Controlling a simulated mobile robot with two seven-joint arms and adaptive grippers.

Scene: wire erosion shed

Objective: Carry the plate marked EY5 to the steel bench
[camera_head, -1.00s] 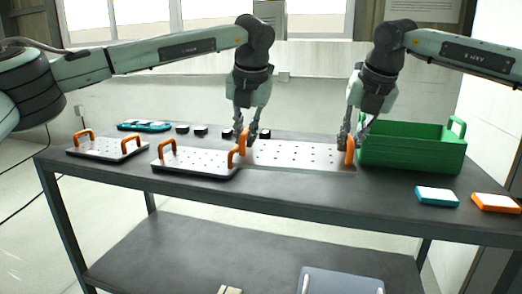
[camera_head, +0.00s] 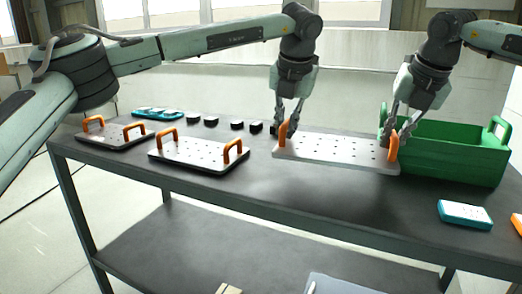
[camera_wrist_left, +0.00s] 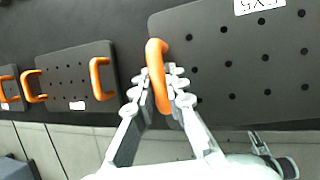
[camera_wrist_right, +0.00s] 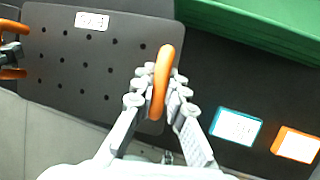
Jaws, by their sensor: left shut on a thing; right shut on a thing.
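A grey perforated plate (camera_head: 335,152) with an orange handle at each end is held between my two grippers. It appears slightly above the dark table, with a shadow below. Its white label shows upside down at the top of the left wrist view (camera_wrist_left: 258,5) and in the right wrist view (camera_wrist_right: 92,21); I cannot read it surely as EY5. My left gripper (camera_head: 285,128) is shut on the left handle (camera_wrist_left: 157,75). My right gripper (camera_head: 393,140) is shut on the right handle (camera_wrist_right: 162,80). I cannot identify a separate steel bench.
Two similar handled plates (camera_head: 198,154) (camera_head: 112,137) lie to the left on the dark table (camera_head: 230,195). Several black pucks and a teal tray (camera_head: 157,113) lie behind. A green crate (camera_head: 455,155) stands close at right. A teal block (camera_head: 465,213) and an orange block (camera_head: 517,222) lie front right.

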